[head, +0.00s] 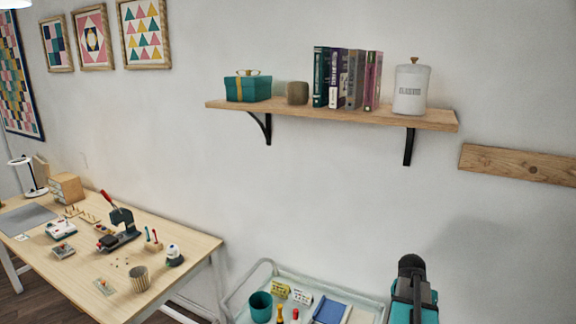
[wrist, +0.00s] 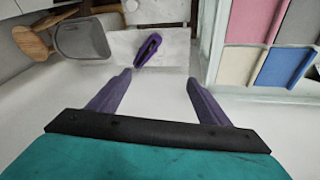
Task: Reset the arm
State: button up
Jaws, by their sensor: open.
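My arm shows in the head view as a teal and black part at the lower right, beside the white cart, with no fingers clearly visible there. In the wrist view my gripper (wrist: 159,82) is open, its two purple-grey fingers apart with nothing between them. A small purple object with a dark slot (wrist: 148,48) lies beyond the fingertips, on or against a pale panel. I cannot tell what it is.
The white cart (head: 262,268) holds a teal cup (head: 261,306) and a blue item (head: 330,311). A wall shelf (head: 330,113) hangs above. A wooden worktable (head: 75,285) stands at left. The wrist view shows a grey bin (wrist: 82,40) and coloured panels (wrist: 285,66).

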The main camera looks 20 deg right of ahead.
jog(key=w+a+f+n+y, duration=0.1)
jog(key=w+a+f+n, duration=0.1)
jog(key=w+a, duration=0.35)
jog(key=w+a+f+n, duration=0.2)
jog(key=w+a+f, duration=0.1)
jog(key=a, duration=0.5)
jog(key=w+a+f+n+y, duration=0.1)
jog(key=a+f+n, duration=0.2)
jog(key=a, duration=0.9)
jog(key=a+f+n+y, duration=0.1)
jog(key=a+f+n, duration=0.2)
jog(key=a, duration=1)
jog(key=w+a+f+n+y, duration=0.1)
jog(key=a+f+n, duration=0.2)
jog(key=a, duration=0.9)
jog(key=s+f+g+b, duration=0.2)
jog(key=s+f+b, duration=0.75)
jog(key=f, duration=0.85)
jog(key=s+d+f+g+b, duration=0.1)
jog(key=s+f+b, duration=0.5)
jog(key=f+b, duration=0.95)
jog(key=s+f+g+b, duration=0.2)
jog(key=s+f+b, duration=0.65)
jog(key=f, duration=1.15)
notch_tip(320, 180, up, 13)
jog(key=s+p, duration=0.1)
jog(key=p, duration=1.1)
jog(key=shift+s+a+r, duration=0.15)
jog(key=shift+s+a, duration=0.05)
jog(key=shift+a, duration=0.1)
